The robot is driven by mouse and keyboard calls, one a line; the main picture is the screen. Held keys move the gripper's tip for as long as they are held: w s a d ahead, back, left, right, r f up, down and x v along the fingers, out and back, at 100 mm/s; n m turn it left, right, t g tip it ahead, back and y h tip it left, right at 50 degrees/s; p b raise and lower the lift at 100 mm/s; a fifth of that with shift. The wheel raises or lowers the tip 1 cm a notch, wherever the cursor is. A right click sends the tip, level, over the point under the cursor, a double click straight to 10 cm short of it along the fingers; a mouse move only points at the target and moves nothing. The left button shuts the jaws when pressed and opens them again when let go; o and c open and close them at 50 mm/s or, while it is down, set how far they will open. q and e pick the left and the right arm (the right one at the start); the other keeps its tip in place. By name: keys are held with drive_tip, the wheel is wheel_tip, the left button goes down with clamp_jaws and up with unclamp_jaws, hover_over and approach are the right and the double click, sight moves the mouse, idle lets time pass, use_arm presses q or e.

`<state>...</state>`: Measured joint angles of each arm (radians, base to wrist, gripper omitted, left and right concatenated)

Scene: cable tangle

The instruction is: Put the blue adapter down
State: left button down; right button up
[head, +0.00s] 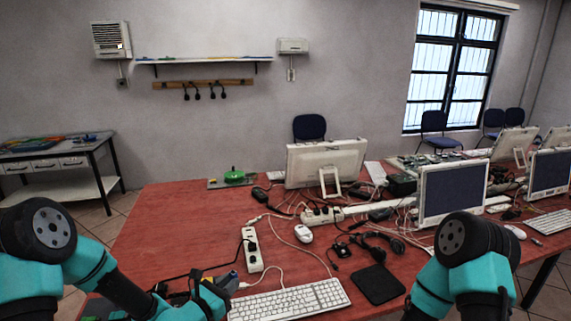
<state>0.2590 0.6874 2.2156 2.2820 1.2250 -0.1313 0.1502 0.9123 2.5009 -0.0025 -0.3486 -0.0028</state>
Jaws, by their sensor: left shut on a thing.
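My left gripper (212,284) is low over the front left of the red table (170,225), left of the white keyboard. It is shut on a small item with a blue part, which seems to be the blue adapter (229,279); my gripper hides most of it. Whether the adapter touches the table I cannot tell. My right arm comes in at the lower right, and its gripper is not in view.
A white power strip (252,249) lies just beyond my left gripper. A white keyboard (290,301) is right of it. The table's left side is mostly clear.

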use_arm(q)
drive_tip(key=w+a+n+y, duration=0.1)
drive_tip(key=a+n+t+y, duration=0.1)
drive_tip(key=a+y, duration=0.1)
drive_tip(key=w+a+n+t+y, duration=0.1)
drive_tip(key=a, duration=0.1)
drive_tip(key=shift+w+f+y, duration=0.3)
drive_tip(key=shift+f, duration=0.05)
